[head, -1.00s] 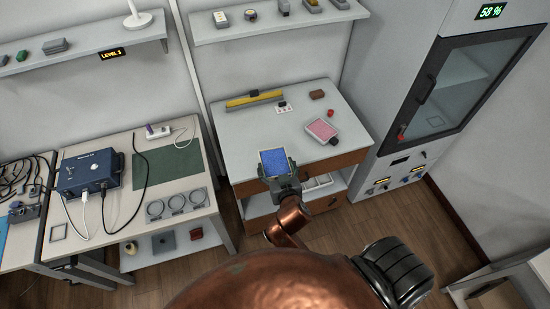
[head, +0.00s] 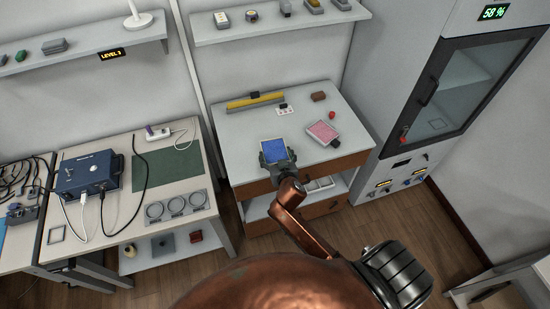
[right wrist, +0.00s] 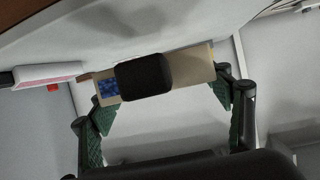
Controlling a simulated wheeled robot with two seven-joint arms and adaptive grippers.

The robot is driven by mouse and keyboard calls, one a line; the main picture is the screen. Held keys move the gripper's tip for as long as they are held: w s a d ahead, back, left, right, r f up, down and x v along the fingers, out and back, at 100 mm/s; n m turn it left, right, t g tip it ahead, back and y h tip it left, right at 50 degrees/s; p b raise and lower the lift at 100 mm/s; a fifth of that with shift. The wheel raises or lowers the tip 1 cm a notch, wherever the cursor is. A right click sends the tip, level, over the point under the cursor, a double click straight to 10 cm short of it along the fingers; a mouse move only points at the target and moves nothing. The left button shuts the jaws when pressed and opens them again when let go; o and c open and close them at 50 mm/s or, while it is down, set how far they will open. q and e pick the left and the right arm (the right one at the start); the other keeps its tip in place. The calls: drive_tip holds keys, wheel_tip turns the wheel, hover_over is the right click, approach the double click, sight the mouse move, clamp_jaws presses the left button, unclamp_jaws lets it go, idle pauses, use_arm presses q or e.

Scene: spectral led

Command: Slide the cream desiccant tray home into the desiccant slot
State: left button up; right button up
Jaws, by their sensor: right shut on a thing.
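My right gripper (head: 277,158) is shut on the cream desiccant tray, whose blue filling (head: 274,150) faces up in the head view. The tray is at the front part of the drawer bench; I cannot tell whether it touches the top. In the right wrist view the cream tray (right wrist: 192,71) with its black handle (right wrist: 144,77) lies between the green-padded fingers. The lower front of the tall cabinet has a dark opening (head: 401,162) and small yellow-labelled fittings (head: 384,184); I cannot tell which is the desiccant slot. My left gripper is out of view.
A pink-filled tray (head: 322,131) lies right of my gripper on the bench (head: 235,135). A red knob-like piece (head: 332,114), a brown block (head: 319,97) and a yellow bar (head: 255,101) are behind. The cabinet's glass door (head: 465,85) is shut. Floor before the cabinet is clear.

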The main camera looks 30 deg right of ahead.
sight(275, 153)
drive_tip(key=shift+w+d+f, duration=0.25)
drive_tip(key=shift+w+f, duration=0.2)
drive_tip(key=shift+f, duration=0.1)
drive_tip(key=shift+w+d+f, duration=0.25)
drive_tip(key=shift+w+f, duration=0.2)
drive_tip(key=shift+f, duration=0.1)
drive_tip(key=f, duration=0.1)
drive_tip(key=w+f, duration=0.1)
drive_tip(key=f, duration=0.1)
drive_tip(key=shift+d+f+b, duration=0.1)
drive_tip(key=shift+d+b, duration=0.1)
drive_tip(key=shift+b, duration=0.2)
drive_tip(key=shift+s+f, duration=0.1)
drive_tip(key=shift+f, duration=0.15)
drive_tip(key=shift+f, duration=0.1)
drive_tip(key=shift+f, duration=0.2)
drive_tip(key=o, duration=1.3)
